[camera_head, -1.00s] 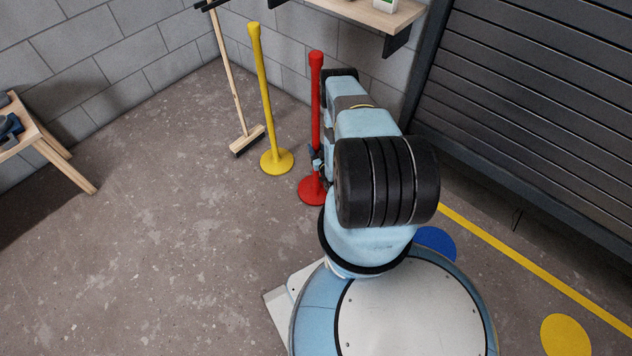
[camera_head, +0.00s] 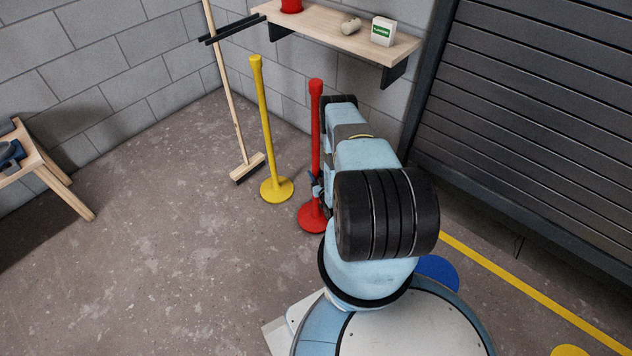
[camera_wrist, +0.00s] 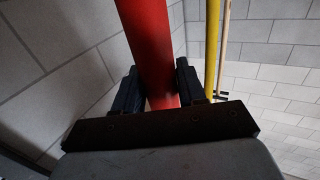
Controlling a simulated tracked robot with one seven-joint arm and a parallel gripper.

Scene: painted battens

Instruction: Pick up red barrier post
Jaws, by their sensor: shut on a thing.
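The red barrier post (camera_head: 316,130) stands upright on its round red base (camera_head: 313,219) on the floor, just left of my arm in the head view. My gripper (camera_head: 317,187) is at the lower part of its pole. In the wrist view the red post (camera_wrist: 152,45) runs between the two dark fingers of my gripper (camera_wrist: 160,88), which is shut on it. My arm hides part of the post's right side. Whether the base touches the floor or is slightly raised, I cannot tell.
A yellow post (camera_head: 265,120) stands close on the left, with a broom (camera_head: 228,90) leaning behind it. A wooden shelf (camera_head: 340,40) holds small items above. A wooden bench (camera_head: 45,170) is at far left. A dark shutter (camera_head: 540,100) closes the right. Open floor lies at left.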

